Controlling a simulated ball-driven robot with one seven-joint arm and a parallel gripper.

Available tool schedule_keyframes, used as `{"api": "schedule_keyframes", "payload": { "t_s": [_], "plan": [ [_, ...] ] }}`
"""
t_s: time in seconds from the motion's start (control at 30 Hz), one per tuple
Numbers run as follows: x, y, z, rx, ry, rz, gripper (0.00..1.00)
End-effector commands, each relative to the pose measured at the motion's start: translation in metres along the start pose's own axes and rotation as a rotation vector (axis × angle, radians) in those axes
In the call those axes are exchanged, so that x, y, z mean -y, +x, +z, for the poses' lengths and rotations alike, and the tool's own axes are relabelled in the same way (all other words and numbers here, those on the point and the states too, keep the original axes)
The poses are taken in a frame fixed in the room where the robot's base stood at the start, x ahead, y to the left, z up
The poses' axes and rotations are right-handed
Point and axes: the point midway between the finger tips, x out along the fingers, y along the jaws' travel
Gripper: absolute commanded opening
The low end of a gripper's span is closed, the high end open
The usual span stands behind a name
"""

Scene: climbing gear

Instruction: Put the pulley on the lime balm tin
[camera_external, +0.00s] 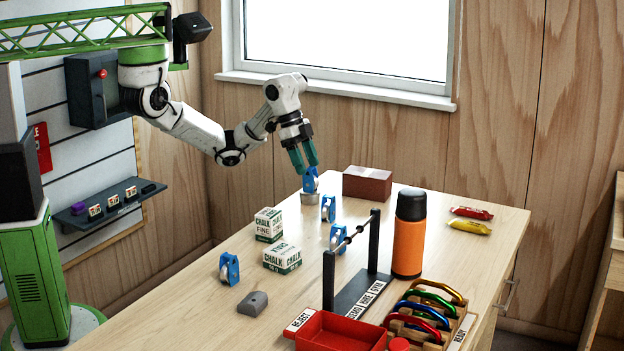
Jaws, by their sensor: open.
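A blue pulley (311,182) stands upright on top of a small silvery round tin (309,198) at the far left part of the table. The tin's lid is covered, so I cannot tell whether it is lime. My gripper (306,166) has green fingers pointing down, open, right at the top of this pulley. I cannot tell whether the fingers touch it. Other blue pulleys stand on the table: one near the tin (328,208), one behind the bar rack (338,238) and one at the left edge (229,269).
A brown box (367,184) stands right of the tin. Two chalk boxes (269,224) (283,257), a grey block (252,303), a bar rack (352,262), an orange bottle (408,240), a red tray (340,333) and carabiners (425,310) occupy the nearer table. Two wrapped bars (470,220) lie right.

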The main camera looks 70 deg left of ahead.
Motion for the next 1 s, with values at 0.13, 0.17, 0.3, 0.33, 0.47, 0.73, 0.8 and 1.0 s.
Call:
{"api": "schedule_keyframes", "payload": {
  "t_s": [0.13,0.17,0.3,0.33,0.47,0.73,0.8,1.0],
  "plan": [
    [0.001,-0.033,-0.001,0.000,0.002,-0.005,0.63],
    [0.001,-0.038,-0.001,0.000,0.002,-0.005,0.63],
    [0.000,-0.055,-0.001,0.000,0.002,-0.002,0.63],
    [0.000,-0.058,-0.001,0.000,0.002,-0.002,0.63],
    [0.000,-0.064,0.000,0.001,0.000,0.000,0.63],
    [0.000,-0.065,0.000,0.000,0.000,0.001,0.63],
    [0.000,-0.065,0.000,0.000,0.000,0.001,0.63],
    [0.000,-0.065,0.000,0.000,0.000,0.001,0.63]
  ]
}}
